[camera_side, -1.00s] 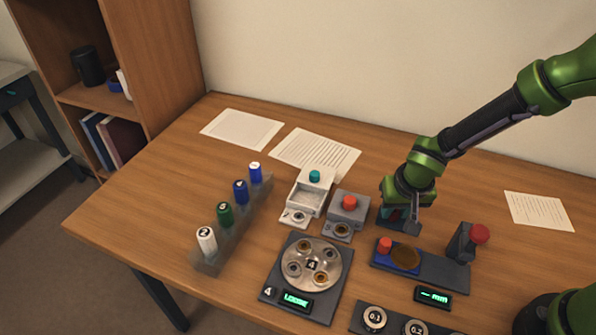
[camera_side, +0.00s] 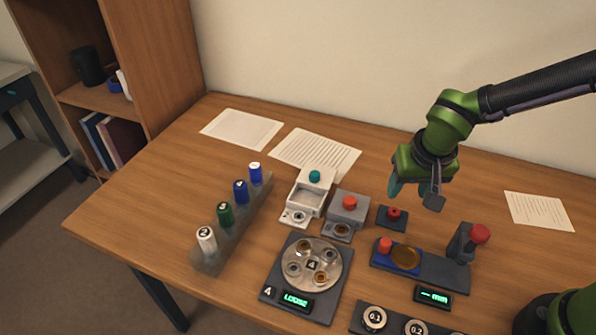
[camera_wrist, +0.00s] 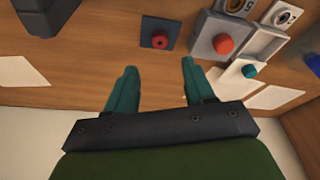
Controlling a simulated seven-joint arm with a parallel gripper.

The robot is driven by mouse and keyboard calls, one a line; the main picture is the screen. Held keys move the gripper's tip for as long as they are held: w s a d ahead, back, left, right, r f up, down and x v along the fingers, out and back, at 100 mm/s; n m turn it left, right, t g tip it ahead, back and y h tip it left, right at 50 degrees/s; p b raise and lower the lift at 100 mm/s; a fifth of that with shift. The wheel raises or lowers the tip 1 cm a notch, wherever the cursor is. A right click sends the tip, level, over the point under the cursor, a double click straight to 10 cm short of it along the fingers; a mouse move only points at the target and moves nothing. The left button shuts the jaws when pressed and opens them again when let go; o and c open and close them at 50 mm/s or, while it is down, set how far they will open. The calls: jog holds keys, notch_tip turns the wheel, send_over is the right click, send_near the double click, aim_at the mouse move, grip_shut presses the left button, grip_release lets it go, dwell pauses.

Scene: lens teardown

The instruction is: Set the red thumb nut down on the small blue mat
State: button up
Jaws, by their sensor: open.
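The red thumb nut (camera_side: 393,213) lies on the small dark blue mat (camera_side: 403,224), apart from my gripper. The wrist view also shows the nut (camera_wrist: 160,39) near the middle of the mat (camera_wrist: 149,24), with bare mat around it. My gripper (camera_wrist: 158,67) is open, its two teal fingers apart with nothing between them. In the side view my gripper (camera_side: 394,190) hangs above and behind the mat, clear of the nut.
A grey box with a red knob (camera_side: 349,203) stands left of the mat. A grey bar with a blue patch (camera_side: 433,268), a red cap and an amber disc lies in front. A red-topped post (camera_side: 480,233) stands at right. Bare table lies behind the mat.

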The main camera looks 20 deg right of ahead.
jog(key=s+d+r+t+y, duration=0.1)
jog(key=s+d+r+t, duration=0.1)
jog(key=s+d+r, duration=0.2)
jog(key=s+d+r+t+y, duration=0.2)
jog(key=s+d+r, duration=0.2)
jog(key=r, duration=0.6)
jog(key=shift+s+d+n, duration=0.25)
jog(key=shift+s+n, duration=0.05)
jog(key=shift+s, duration=0.95)
